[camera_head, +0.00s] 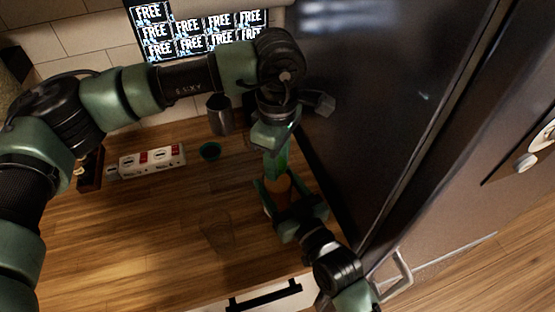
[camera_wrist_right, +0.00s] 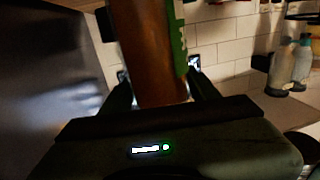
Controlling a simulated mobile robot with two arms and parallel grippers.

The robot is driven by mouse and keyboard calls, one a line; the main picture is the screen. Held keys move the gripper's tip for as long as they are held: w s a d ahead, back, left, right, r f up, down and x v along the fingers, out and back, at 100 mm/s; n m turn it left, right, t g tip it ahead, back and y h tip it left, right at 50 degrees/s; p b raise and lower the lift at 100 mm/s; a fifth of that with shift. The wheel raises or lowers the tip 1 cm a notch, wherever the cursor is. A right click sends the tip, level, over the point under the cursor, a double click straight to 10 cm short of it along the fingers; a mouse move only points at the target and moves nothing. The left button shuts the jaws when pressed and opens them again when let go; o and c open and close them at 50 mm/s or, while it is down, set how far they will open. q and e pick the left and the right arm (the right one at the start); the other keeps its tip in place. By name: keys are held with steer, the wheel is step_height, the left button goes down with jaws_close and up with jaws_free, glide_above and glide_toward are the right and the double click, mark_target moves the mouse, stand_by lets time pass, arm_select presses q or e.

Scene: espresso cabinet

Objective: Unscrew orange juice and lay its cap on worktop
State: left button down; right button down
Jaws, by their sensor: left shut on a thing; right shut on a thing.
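The orange juice bottle (camera_head: 279,186) stands upright on the wooden worktop (camera_head: 140,225), close to the dark cabinet side. It also shows in the right wrist view (camera_wrist_right: 150,50), orange-brown with a green label. My right gripper (camera_head: 286,198) is shut around the bottle's body from the front. My left gripper (camera_head: 271,147) reaches down from above and is shut at the bottle's top. The cap is hidden between its fingers, so I cannot tell how far it is turned.
The tall dark fridge (camera_head: 375,100) bounds the right side. The worktop's front left is clear.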

arm_select(q)
steer(key=shift+n, duration=0.9)
stand_by(0.3)
steer(key=c, duration=1)
jaws_free()
steer(key=shift+o, duration=0.2)
